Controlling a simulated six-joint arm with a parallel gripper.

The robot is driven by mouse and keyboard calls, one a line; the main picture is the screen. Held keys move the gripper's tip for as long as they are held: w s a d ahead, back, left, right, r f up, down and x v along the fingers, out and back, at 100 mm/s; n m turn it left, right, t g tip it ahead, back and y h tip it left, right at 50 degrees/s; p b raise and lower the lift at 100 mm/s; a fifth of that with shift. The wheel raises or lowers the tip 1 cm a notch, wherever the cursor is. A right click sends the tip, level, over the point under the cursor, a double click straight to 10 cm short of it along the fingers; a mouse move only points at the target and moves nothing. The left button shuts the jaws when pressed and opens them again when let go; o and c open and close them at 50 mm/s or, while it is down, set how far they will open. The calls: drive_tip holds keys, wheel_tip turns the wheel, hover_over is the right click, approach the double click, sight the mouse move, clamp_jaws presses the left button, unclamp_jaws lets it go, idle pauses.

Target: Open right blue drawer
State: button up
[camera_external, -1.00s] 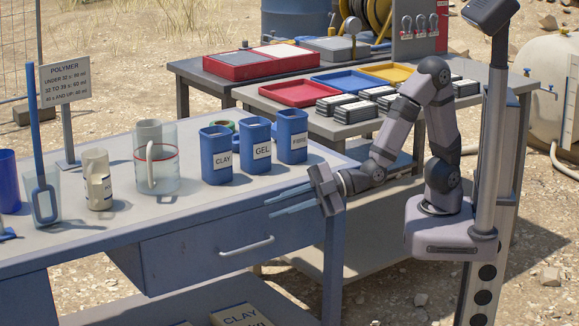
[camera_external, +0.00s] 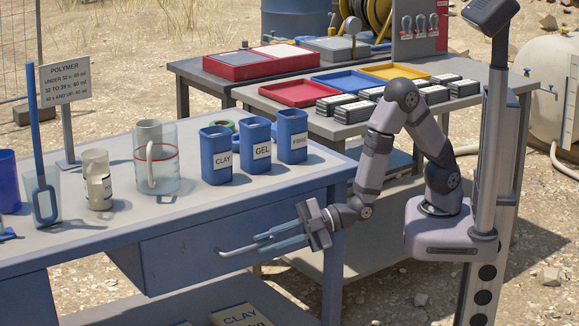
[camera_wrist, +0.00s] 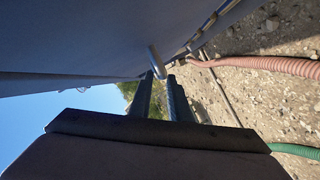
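The right blue drawer (camera_external: 200,262) is under the blue table, and its front looks flush with the table's frame. Its silver bar handle (camera_external: 232,251) runs across the front, with its right part hidden behind my fingers. My gripper (camera_external: 257,245) is at the handle's right part, fingers pointing left toward the drawer. In the wrist view, my two dark fingers (camera_wrist: 160,76) have a gap between them, and the handle (camera_wrist: 154,58) shows at the fingertips, its near end between them. My gripper looks open; contact with the handle cannot be told.
The blue table (camera_external: 110,225) carries blue cups (camera_external: 217,160) labelled CLAY, GEL and FIBRE, a glass beaker (camera_external: 165,180) and a mug (camera_external: 97,185). A second table (camera_external: 300,112) with trays stands behind my arm. In the wrist view, a pink hose (camera_wrist: 260,65) lies on the ground.

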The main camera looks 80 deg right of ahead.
sight(258, 245)
drive_tip(key=shift+x, duration=2.2)
drive_tip(key=shift+c, duration=0.3)
clamp_jaws()
